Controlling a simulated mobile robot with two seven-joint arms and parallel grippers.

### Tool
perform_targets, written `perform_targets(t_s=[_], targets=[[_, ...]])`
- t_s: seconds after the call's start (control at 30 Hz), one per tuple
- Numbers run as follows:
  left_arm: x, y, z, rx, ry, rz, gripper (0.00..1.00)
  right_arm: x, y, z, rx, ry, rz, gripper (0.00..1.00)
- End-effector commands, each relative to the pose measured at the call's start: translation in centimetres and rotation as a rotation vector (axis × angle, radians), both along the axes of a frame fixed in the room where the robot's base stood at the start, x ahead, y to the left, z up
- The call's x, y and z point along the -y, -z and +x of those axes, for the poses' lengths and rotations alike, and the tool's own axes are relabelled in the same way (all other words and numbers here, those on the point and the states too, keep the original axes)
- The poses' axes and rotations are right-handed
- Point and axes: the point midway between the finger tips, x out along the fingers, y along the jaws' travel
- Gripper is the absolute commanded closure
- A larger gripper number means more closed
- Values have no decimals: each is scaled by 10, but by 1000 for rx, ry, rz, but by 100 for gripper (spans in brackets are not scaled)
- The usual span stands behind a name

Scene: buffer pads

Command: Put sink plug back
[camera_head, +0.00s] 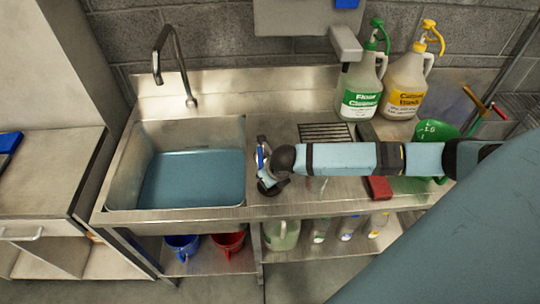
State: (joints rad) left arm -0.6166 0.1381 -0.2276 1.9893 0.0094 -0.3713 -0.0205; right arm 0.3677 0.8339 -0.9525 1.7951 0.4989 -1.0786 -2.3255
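The metal sink basin (120,180) is on the left of the steel unit, with blue water (195,180) or a blue surface covering its floor. I cannot make out a sink plug; the drain is also hidden. My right gripper (265,168) is at the end of the arm from the right, just beyond the basin's right rim, over the drainboard. It is small and seen edge-on, so I cannot tell whether its fingers are apart or hold anything. A dark round part shows at its lower end. My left gripper is out of view.
A tap (175,65) stands behind the basin. A green-pump bottle (362,85) and a yellow-pump bottle (408,80) stand at the back right. A red block (379,188) and a green scoop (436,131) lie near my arm. Blue (183,247) and red (229,243) buckets sit below.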

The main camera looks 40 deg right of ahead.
Motion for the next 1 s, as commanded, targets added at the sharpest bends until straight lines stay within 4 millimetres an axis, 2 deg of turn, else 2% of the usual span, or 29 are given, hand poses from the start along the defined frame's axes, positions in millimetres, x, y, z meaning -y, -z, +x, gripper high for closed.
perform_targets(t_s=[0.1, 0.43, 0.47, 0.57, 0.87, 1.0], targets=[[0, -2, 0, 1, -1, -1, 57, 0, 7, 0, 1, 0, 1, 91], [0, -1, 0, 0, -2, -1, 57, 0, 10, 0, 1, 0, 0, 91], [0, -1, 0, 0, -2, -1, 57, 0, 11, 0, 1, 0, 0, 65], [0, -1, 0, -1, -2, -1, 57, 0, 10, 0, 1, 0, 0, 42], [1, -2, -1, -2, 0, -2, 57, 0, 9, 0, 1, 0, 0, 42], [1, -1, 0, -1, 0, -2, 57, 1, -4, -4, 3, -1, 0, 42]])
